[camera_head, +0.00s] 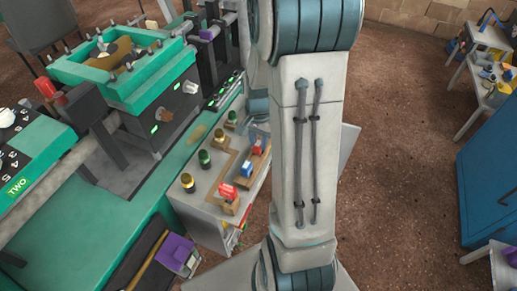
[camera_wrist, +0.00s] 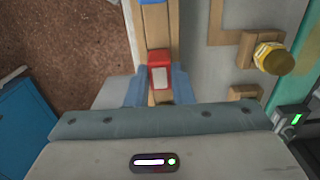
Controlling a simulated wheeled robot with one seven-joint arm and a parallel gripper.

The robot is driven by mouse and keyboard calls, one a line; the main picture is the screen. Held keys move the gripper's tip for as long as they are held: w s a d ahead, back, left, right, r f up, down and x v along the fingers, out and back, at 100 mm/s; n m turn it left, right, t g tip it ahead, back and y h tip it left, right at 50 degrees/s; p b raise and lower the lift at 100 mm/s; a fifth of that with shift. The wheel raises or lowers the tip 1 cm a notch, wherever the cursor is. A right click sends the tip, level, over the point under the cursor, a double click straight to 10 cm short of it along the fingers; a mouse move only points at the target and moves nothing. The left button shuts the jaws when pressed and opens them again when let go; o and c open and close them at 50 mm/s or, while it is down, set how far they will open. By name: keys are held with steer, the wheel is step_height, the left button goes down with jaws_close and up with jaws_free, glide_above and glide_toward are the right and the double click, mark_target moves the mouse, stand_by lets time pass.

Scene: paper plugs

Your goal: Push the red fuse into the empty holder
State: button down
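The red fuse (camera_wrist: 159,58) has a pale front and shows in the middle of the wrist view, over a wooden strip. The two bluish fingers of my gripper (camera_wrist: 159,86) stand right against its left and right sides, with no clear gap. In the head view, a small red piece (camera_head: 257,144) with blue beside it shows near the far end of the console. The holder under the fuse is mostly hidden, so I cannot tell how deep it sits. A blue fuse (camera_head: 246,169) and another red fuse (camera_head: 228,191) stand on wooden blocks closer to the head camera.
Several round green and gold knobs, one gold (camera_wrist: 272,57), stand beside the fuse row. The grey console (camera_head: 203,205) joins a green bench (camera_head: 70,225). A blue cabinet (camera_head: 490,170) stands far right, with open brown floor (camera_head: 400,150) between.

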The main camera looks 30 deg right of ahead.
mark_target(259, 143)
steer(key=shift+r, duration=0.1)
stand_by(0.3)
steer(key=shift+r+p, duration=1.9)
steer(key=shift+r, duration=0.55)
steer(key=shift+s+f, duration=0.1)
